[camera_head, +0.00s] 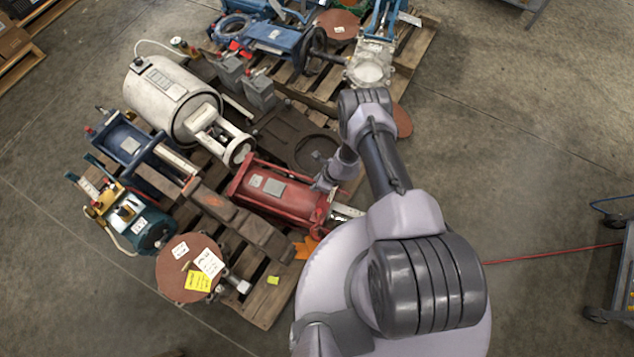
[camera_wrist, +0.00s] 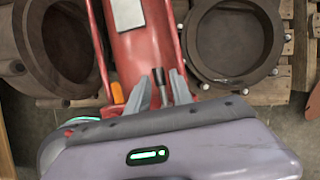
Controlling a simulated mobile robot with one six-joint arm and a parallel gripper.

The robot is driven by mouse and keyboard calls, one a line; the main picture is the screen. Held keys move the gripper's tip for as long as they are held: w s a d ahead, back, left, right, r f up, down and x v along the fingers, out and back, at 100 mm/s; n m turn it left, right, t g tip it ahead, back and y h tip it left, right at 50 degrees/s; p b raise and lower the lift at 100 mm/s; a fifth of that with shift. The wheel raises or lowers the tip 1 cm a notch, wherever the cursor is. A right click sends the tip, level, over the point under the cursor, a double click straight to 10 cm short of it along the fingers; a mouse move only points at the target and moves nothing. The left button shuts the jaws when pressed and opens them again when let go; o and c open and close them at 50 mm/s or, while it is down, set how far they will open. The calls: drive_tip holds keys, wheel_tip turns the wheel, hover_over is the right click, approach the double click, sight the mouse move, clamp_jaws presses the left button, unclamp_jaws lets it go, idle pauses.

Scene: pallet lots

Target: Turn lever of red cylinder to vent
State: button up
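The red cylinder (camera_head: 280,202) lies on the pallet in the head view, with pale labels on its side. In the wrist view its red body (camera_wrist: 142,55) runs up from my gripper, with an orange tab (camera_wrist: 117,92) at its near end. A small lever (camera_wrist: 158,76) with a dark handle and metal stem stands there. My gripper (camera_wrist: 160,88) is open, with one grey finger on each side of the lever. Gaps show between the lever and both fingers. In the head view my gripper (camera_head: 326,178) is at the cylinder's right end, where my arm partly hides it.
The wooden pallet (camera_head: 262,300) is crowded. A white cylinder (camera_head: 165,95), a blue cylinder (camera_head: 125,140) and a teal motor (camera_head: 150,232) lie left. Dark round castings (camera_wrist: 235,45) flank the red cylinder in the wrist view.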

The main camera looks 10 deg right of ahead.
drive_tip(key=shift+o, duration=0.5)
drive_tip(key=shift+r, duration=0.1)
drive_tip(key=p+v, duration=0.8)
drive_tip(key=v, duration=0.9)
drive_tip(key=shift+p, duration=0.35)
drive_tip(key=shift+r, duration=0.15)
